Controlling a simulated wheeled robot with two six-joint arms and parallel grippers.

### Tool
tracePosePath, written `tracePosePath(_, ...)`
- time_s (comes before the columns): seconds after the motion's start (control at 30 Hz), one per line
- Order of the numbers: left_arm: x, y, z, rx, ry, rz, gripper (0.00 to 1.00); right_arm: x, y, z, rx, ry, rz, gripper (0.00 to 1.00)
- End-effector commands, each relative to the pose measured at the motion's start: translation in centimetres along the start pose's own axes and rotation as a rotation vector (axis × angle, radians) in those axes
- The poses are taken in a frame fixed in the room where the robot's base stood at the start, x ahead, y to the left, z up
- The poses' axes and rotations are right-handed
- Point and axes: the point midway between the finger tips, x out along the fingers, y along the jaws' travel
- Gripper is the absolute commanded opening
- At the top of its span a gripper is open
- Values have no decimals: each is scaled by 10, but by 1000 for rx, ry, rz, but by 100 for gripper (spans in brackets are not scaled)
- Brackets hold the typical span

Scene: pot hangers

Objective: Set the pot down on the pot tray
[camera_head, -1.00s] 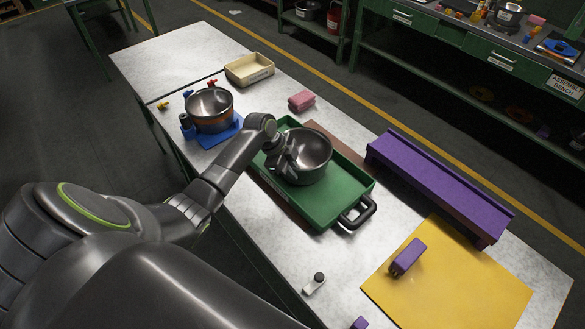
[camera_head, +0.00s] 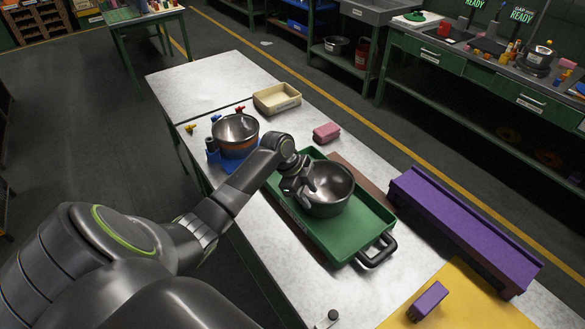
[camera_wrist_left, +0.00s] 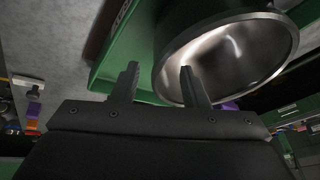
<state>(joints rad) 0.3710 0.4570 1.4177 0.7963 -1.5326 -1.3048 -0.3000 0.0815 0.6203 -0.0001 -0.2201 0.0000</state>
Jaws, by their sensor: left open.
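A dark steel pot (camera_head: 333,190) sits upright in the green pot tray (camera_head: 350,241), towards its far left half. The pot also shows large in the left wrist view (camera_wrist_left: 222,60), with the tray (camera_wrist_left: 115,62) beside it. My left gripper (camera_head: 299,190) is at the pot's left rim. In the left wrist view its two fingers (camera_wrist_left: 158,85) are spread apart; the right finger overlaps the pot's rim in the picture, and I cannot tell whether it touches. The pot's far base is hidden. My right gripper is not in view.
A cream bin (camera_head: 277,99), pink block (camera_head: 326,132) and purple rack (camera_head: 462,230) lie around the tray. A purple block (camera_head: 428,300) stands on a yellow mat (camera_head: 458,300).

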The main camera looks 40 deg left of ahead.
Motion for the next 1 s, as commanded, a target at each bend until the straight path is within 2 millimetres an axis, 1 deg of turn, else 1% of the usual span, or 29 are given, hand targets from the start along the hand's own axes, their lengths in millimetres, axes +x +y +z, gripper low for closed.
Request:
tracePosePath(0.03, -11, -1, 2, 5, -4, -5, 41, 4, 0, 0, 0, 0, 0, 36)
tracePosePath(0.3, -77, -1, 1, 7, -5, -6, 41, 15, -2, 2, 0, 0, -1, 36)
tracePosePath(0.4, -98, -1, 1, 5, -5, -6, 41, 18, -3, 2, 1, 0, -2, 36)
tracePosePath(0.5, -114, -1, 1, 4, -3, -5, 41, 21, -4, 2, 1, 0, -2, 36)
tracePosePath(0.6, -125, -1, 0, 4, -2, -4, 41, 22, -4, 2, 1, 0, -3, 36)
tracePosePath(0.77, -135, -1, -1, 3, -1, -2, 41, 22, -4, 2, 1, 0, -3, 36)
tracePosePath(0.87, -142, -2, -4, 3, 0, -2, 41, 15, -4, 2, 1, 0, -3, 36)
tracePosePath(1.0, -156, -4, -10, 3, 0, -2, 41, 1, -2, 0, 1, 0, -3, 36)
